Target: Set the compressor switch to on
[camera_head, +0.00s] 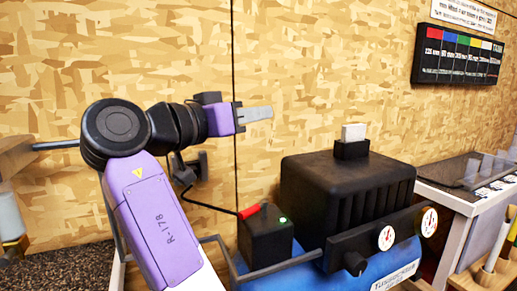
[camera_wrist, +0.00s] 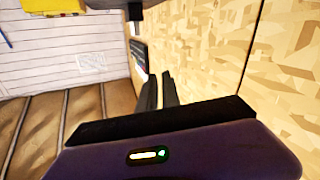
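The compressor has a blue tank (camera_head: 345,272) and a black ribbed motor housing (camera_head: 345,190). At its left end is a black switch box (camera_head: 265,238) with a red lever (camera_head: 249,211) on its top left edge and a lit green lamp (camera_head: 283,220). A small black block with a pale top (camera_head: 354,132) stands on the housing. My gripper (camera_head: 268,113) is above the switch box, against the view of the wall, touching nothing. In the wrist view, its two dark fingers (camera_wrist: 160,74) lie close together with nothing between them; the compressor does not show there.
Wood-chip board walls rise behind. Two round gauges (camera_head: 387,238) sit on the compressor's front. A dark label board (camera_head: 458,56) hangs at upper right, above a white-framed bench (camera_head: 450,200). A grey bar (camera_head: 278,266) runs beside the tank. Space above the compressor is free.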

